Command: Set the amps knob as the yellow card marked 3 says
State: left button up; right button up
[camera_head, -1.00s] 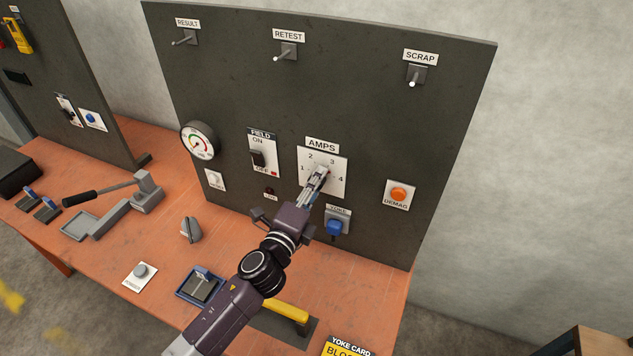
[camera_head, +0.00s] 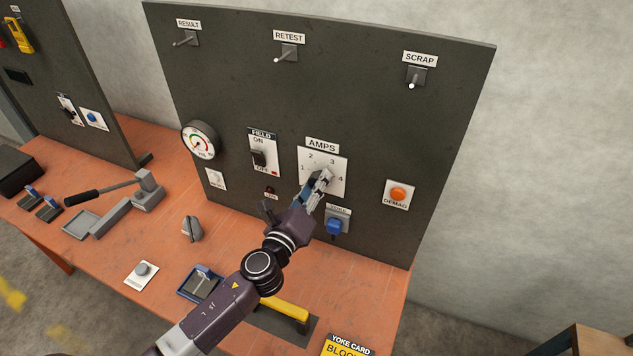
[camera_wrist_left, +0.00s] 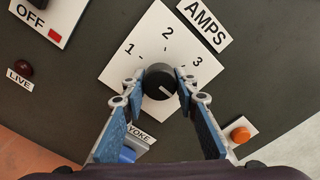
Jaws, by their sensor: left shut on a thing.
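The amps knob (camera_wrist_left: 160,82) is black and round, on a white dial plate (camera_head: 310,157) numbered 1 to 4. My left gripper (camera_head: 323,178) is shut on the knob, one finger on each side, as the left wrist view (camera_wrist_left: 160,84) shows. The knob's white mark points to the lower right in that view, roughly where the 4 lies, away from 1 and 2; the 4 is hidden there by a finger. A yellow-and-black yoke card (camera_head: 346,347) is cut off by the bottom edge of the head view; no 3 is readable on it. My right gripper is out of view.
Below the dial is a blue yoke button (camera_head: 334,227). An orange demag button (camera_head: 398,194) is to the right. The field switch (camera_head: 258,157) and gauge (camera_head: 200,140) are to the left. Pegs line the panel's top. A yellow-handled tool (camera_head: 285,308) lies on the bench below my arm.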

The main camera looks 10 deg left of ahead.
pick_arm(q)
jog(key=shift+f, duration=0.15)
jog(key=o, duration=1.2)
jog(key=shift+c, duration=0.2)
jog(key=shift+s, duration=0.1)
jog(key=s+a, duration=0.2)
jog(key=s, duration=0.9)
jog(key=shift+s+a, duration=0.15)
jog(key=shift+s, duration=0.2)
